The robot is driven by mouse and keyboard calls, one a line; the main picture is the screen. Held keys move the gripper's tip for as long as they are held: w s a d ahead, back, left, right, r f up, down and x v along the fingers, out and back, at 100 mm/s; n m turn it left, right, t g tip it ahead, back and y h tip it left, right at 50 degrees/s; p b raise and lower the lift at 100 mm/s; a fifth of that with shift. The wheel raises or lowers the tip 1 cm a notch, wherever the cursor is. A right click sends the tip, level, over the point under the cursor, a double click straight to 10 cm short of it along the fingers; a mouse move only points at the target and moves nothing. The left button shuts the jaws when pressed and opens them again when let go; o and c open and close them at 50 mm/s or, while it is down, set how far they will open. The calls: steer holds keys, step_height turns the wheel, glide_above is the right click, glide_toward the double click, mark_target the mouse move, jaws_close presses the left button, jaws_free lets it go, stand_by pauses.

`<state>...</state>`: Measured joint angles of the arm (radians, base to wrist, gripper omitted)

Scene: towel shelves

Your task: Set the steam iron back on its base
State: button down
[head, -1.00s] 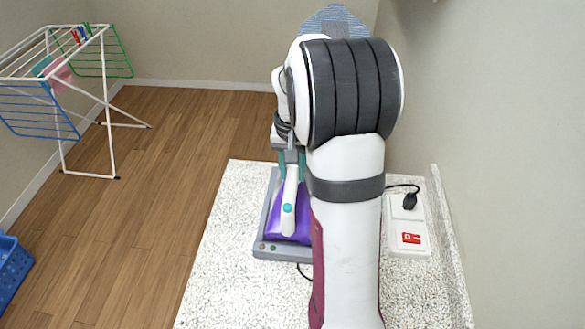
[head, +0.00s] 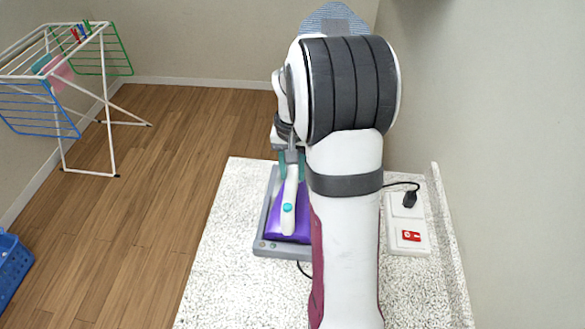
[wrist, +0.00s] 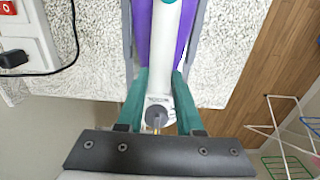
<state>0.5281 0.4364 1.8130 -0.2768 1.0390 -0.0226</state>
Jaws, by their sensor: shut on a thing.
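The steam iron (head: 288,207) is purple with a white handle and a teal button. It sits at the grey base (head: 268,248), within the base's outline, on the speckled white counter. Whether it rests fully on the base cannot be told from these views. My gripper (head: 290,160) is over the far end of the iron, partly hidden by my arm. In the wrist view, the teal fingers of my gripper (wrist: 160,88) are shut on the white handle (wrist: 165,45), one on each side. Grey edges of the base show on both sides of the purple body.
A power strip (head: 408,222) with a black plug and red switch lies at the counter's right, by the wall. A dark cable runs from it. A drying rack (head: 62,100) and blue basket (head: 12,265) stand on the floor at left. The counter's front left is clear.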

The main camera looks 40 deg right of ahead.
jaws_free()
steer(key=shift+r, duration=4)
steer(key=s+a+r+n+y, duration=0.1)
steer(key=s+a, duration=0.4)
steer(key=a, duration=0.3)
steer(key=s+a+r+n, duration=0.1)
steer(key=s+a+r, duration=0.1)
steer(key=s+a, duration=0.45)
steer(key=s+a+f+n, duration=0.1)
steer(key=s+a+f, duration=0.2)
steer(key=s+a, duration=0.5)
steer(key=shift+s+a+f+y, duration=0.2)
steer(key=shift+s+a+y, duration=0.2)
steer(key=shift+s, duration=0.35)
